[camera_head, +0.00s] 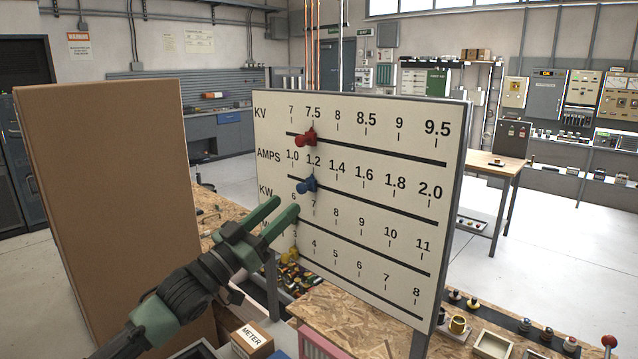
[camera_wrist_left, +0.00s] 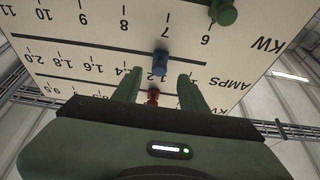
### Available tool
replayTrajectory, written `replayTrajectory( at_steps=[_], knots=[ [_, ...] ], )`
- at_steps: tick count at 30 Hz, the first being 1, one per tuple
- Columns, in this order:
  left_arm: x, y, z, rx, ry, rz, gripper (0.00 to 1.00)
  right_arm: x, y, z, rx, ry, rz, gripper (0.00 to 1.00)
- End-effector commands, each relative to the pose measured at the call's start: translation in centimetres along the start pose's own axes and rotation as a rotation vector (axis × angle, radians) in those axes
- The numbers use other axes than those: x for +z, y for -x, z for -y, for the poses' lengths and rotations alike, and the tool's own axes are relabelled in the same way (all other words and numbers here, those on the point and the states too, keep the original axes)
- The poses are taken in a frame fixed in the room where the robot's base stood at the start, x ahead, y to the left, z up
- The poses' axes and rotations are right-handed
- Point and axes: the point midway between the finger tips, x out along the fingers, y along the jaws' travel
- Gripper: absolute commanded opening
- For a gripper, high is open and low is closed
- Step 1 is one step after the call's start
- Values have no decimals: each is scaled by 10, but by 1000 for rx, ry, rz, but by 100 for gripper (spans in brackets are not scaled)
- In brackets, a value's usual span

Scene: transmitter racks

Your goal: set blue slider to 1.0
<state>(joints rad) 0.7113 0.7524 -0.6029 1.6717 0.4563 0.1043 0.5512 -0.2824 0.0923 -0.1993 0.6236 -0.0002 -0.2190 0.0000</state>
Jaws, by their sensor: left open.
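The scale board (camera_head: 400,150) is white with rows marked KV, AMPS and KW, and a lower row partly covered. The blue slider (camera_head: 307,184) sits on the AMPS slot near the 1.2 mark, to the right of 1.0. It also shows in the left wrist view (camera_wrist_left: 160,62), where the board is upside down. The red slider (camera_head: 305,138) is on the KV slot just above. My left gripper (camera_head: 287,207) is open and empty, below and left of the blue slider, apart from it in the head view. A green slider (camera_wrist_left: 224,12) shows on the KW row in the left wrist view.
A brown panel (camera_head: 105,200) stands at the left. A particle-board bench (camera_head: 345,320) lies below the board, with a METER box (camera_head: 252,338) at the front. A yellow knob-like part (camera_head: 290,256) is at the board's lower left.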

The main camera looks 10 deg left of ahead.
Motion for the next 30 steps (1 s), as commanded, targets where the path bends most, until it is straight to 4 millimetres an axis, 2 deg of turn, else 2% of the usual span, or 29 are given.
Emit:
replayTrajectory(
  at_steps=[5, 10, 15, 26, 27, 30],
  knots=[
    [-4, -21, 0, 1, 1, -3, 43, 6, 11, 0, -1, 0, 9, 36],
    [-4, -50, -1, 1, 1, -1, 43, 21, 24, 17, -20, -5, 32, 36],
    [-2, -70, -1, 1, 1, -1, 43, 21, 32, 24, -28, -7, 33, 36],
    [0, -77, -1, 1, 0, 1, 43, 7, 32, 13, -16, -4, 13, 36],
    [0, -77, -1, 1, 0, 1, 40, 7, 32, 12, -15, -4, 13, 36],
    [0, -77, -1, 1, 0, 1, 12, 7, 32, 12, -15, -4, 14, 36]
  ],
)
